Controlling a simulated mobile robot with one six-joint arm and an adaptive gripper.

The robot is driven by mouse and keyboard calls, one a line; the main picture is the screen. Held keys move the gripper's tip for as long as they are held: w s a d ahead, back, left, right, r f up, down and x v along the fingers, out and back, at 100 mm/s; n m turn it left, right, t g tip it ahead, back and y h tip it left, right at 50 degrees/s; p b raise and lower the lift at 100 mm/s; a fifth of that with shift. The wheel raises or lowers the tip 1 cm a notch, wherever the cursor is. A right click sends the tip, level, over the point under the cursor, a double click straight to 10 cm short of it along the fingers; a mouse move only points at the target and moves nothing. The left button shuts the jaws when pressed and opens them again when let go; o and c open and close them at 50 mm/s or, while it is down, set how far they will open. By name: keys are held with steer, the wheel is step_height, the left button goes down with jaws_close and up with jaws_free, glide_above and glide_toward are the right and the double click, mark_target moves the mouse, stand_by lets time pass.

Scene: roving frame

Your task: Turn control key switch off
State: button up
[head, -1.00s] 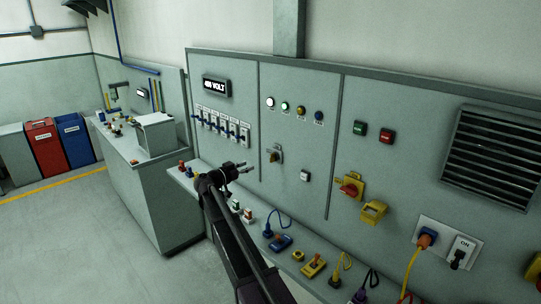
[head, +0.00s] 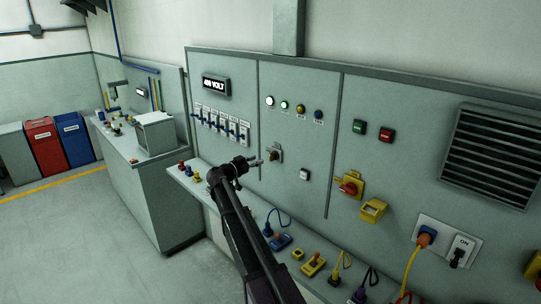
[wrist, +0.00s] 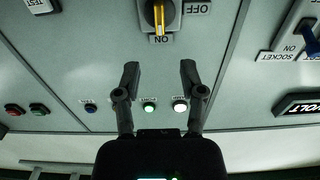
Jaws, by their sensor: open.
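The control key switch (head: 275,153) is on the middle panel of the grey control wall. In the wrist view, which is upside down, the switch (wrist: 173,12) has a yellow handle standing in line with the ON label (wrist: 161,39). The OFF label (wrist: 198,8) is to the side. My gripper (head: 257,160) is just left of the switch in the head view.
A row of indicator lamps (head: 285,105) is above the switch, and a white button (head: 305,175) is at its lower right. Blue-handled socket switches (head: 220,125) are to the left. A ledge with plugs and small boxes (head: 280,242) runs below the panels.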

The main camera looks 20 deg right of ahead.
mark_target(270, 154)
steer(key=x, duration=0.8)
steer(key=shift+w+d, duration=0.15)
steer(key=shift+d, duration=0.1)
jaws_close()
